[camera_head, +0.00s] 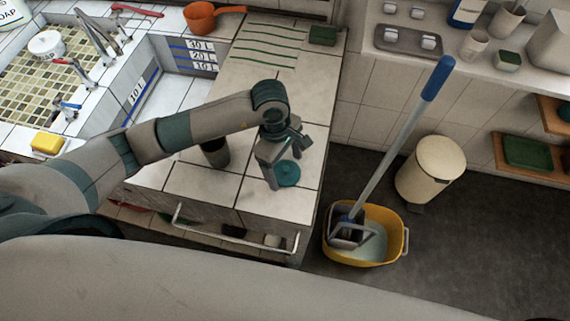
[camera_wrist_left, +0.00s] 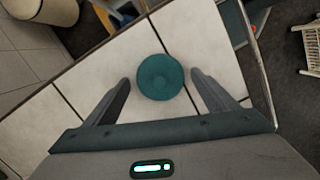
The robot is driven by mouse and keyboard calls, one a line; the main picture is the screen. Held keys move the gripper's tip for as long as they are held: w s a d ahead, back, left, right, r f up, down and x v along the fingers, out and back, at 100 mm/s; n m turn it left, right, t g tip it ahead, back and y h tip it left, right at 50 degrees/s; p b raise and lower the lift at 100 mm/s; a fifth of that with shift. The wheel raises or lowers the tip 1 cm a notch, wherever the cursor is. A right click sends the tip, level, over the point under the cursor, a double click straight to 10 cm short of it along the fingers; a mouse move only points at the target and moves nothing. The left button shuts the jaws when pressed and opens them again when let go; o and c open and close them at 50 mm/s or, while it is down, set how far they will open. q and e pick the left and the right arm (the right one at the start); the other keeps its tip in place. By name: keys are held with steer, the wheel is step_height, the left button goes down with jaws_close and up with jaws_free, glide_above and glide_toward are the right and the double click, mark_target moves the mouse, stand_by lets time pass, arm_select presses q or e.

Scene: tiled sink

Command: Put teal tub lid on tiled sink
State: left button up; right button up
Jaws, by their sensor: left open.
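The teal tub lid (camera_head: 288,173) is a round disc lying on the white tiled counter, near its right front corner. In the left wrist view the lid (camera_wrist_left: 160,77) sits between the two fingers, with a gap on each side. My left gripper (camera_head: 279,174) is open and empty, pointing down above the lid; it also shows in the wrist view (camera_wrist_left: 160,82). The tiled sink (camera_head: 45,85) is at the upper left of the head view, with a greenish mosaic floor and taps at its edge. My right gripper is not in view.
A dark cup (camera_head: 215,152) stands on the counter left of the gripper. A yellow sponge (camera_head: 47,143) lies on the sink's front edge. An orange pan (camera_head: 201,18) is at the back. A white round tub (camera_head: 46,43) is in the sink. A yellow mop bucket (camera_head: 393,218) stands on the floor at right.

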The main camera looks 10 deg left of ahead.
mark_target(280, 168)
arm_select(q)
steer(key=shift+r, duration=0.2)
steer(key=shift+w+a+r, duration=0.1)
steer(key=shift+r, duration=0.2)
step_height(280, 168, up, 11)
steer(key=a+b, duration=0.1)
steer(key=b, duration=0.3)
steer(key=shift+w+a, duration=0.25)
steer(key=shift+a, duration=0.15)
